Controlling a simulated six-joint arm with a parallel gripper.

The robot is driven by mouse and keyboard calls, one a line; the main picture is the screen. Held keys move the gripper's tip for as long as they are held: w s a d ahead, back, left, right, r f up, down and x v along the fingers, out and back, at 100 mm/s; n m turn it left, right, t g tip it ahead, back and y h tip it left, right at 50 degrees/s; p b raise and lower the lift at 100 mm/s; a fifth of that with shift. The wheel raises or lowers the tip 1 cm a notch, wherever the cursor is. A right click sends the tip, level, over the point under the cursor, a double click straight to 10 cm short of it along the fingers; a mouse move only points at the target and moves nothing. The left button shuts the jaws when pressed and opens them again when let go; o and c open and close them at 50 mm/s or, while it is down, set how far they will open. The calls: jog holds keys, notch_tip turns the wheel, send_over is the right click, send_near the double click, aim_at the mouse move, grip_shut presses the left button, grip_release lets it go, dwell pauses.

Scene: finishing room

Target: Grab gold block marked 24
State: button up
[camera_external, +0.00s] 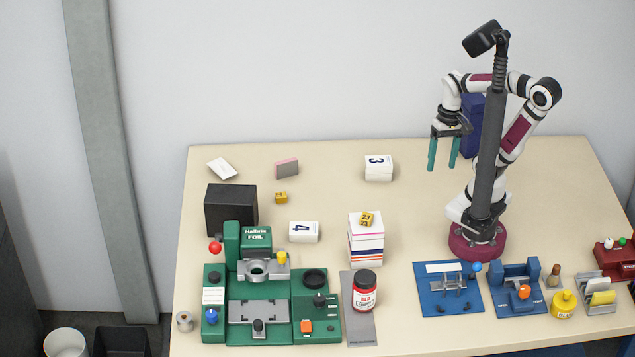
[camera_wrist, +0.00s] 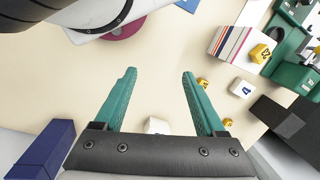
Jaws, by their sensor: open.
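A gold block (camera_external: 367,219) with dark digits sits on top of a white striped box (camera_external: 366,246); it also shows in the wrist view (camera_wrist: 261,53). A smaller gold block (camera_external: 281,197) lies on the table near the white block marked 4 (camera_external: 304,232). The wrist view shows two gold blocks on the table, one beside the right finger (camera_wrist: 203,83) and one farther down (camera_wrist: 228,123). I cannot read any of their numbers surely. My gripper (camera_external: 443,155) has teal fingers, open and empty, above the table's back right, apart from all the blocks.
A white block marked 3 (camera_external: 378,168) stands at the back. A pink-grey block (camera_external: 286,168) and a white card (camera_external: 223,168) lie left of it. A green foil machine (camera_external: 270,305) and black box (camera_external: 231,209) fill the left. The table's middle is mostly clear.

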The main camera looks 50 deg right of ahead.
jog(key=w+a+r+n+g+h, duration=0.1)
jog(key=w+a+n, duration=0.1)
jog(key=w+n, duration=0.35)
jog(key=w+a+r+n+g+h, duration=0.1)
jog(key=w+a+n, duration=0.15)
jog(key=w, duration=0.65)
jog(key=w+a+f+n+g+h, duration=0.1)
jog(key=w+a+f+n+h, duration=0.1)
jog(key=w+a+f+n, duration=0.35)
jog(key=w+a+f+h, duration=0.1)
jog(key=w+a+f, duration=0.25)
jog(key=a, duration=0.35)
jog(key=shift+n, duration=0.45)
jog(key=x, duration=1.6)
jog(key=shift+s+a, duration=0.1)
jog(key=shift+s, duration=0.05)
grip_shut()
